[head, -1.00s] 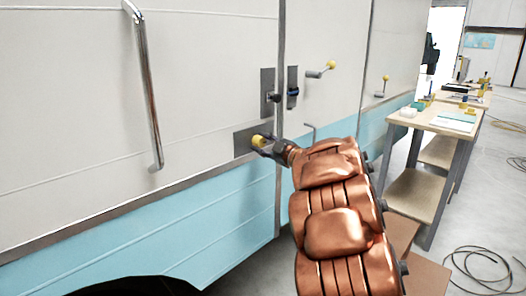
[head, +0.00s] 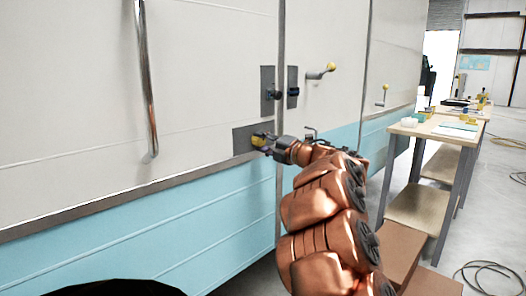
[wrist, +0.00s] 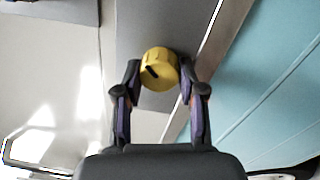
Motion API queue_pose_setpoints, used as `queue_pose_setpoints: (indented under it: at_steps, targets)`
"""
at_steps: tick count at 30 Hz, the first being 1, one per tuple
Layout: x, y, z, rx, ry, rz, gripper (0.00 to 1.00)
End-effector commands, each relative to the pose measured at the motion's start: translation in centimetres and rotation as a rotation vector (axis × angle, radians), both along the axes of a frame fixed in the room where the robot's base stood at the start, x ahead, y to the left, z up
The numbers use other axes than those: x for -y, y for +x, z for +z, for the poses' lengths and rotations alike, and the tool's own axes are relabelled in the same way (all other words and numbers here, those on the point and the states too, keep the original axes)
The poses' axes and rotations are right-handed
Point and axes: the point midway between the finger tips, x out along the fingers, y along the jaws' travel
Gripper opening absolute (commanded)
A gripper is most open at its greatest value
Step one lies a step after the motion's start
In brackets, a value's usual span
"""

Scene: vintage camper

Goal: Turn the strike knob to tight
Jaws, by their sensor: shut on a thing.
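A yellow round knob (head: 258,139) sits on a dark grey plate (head: 241,142) low on the camper wall, just left of a vertical seam. In the wrist view the yellow knob (wrist: 157,66) shows a short black mark on its face, pointing to the upper left. My gripper (head: 264,144) is at this knob. In the wrist view its two fingers (wrist: 159,76) stand on either side of the knob and are shut on it. Any scale or lettering for tight is not legible.
Above are a dark latch plate (head: 267,82) with a black knob and a narrow dark plate (head: 292,87). A long chrome handle (head: 146,85) is at left. A workbench (head: 436,133) stands at right.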

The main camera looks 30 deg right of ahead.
Motion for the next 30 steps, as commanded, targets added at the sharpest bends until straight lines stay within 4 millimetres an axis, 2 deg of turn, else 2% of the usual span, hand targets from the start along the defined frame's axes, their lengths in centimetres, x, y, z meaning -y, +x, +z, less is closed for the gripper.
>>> queue_pose_setpoints:
  at_steps: [2, 18, 30]
  targets:
    - [0.08, -0.01, -0.61, 0.015, -0.071, -0.001, 0.05]
    - [0.14, -0.01, -0.45, 0.124, -0.535, 0.001, 0.05]
    - [0.07, 0.05, -0.2, 0.166, -0.715, 0.002, 0.05]
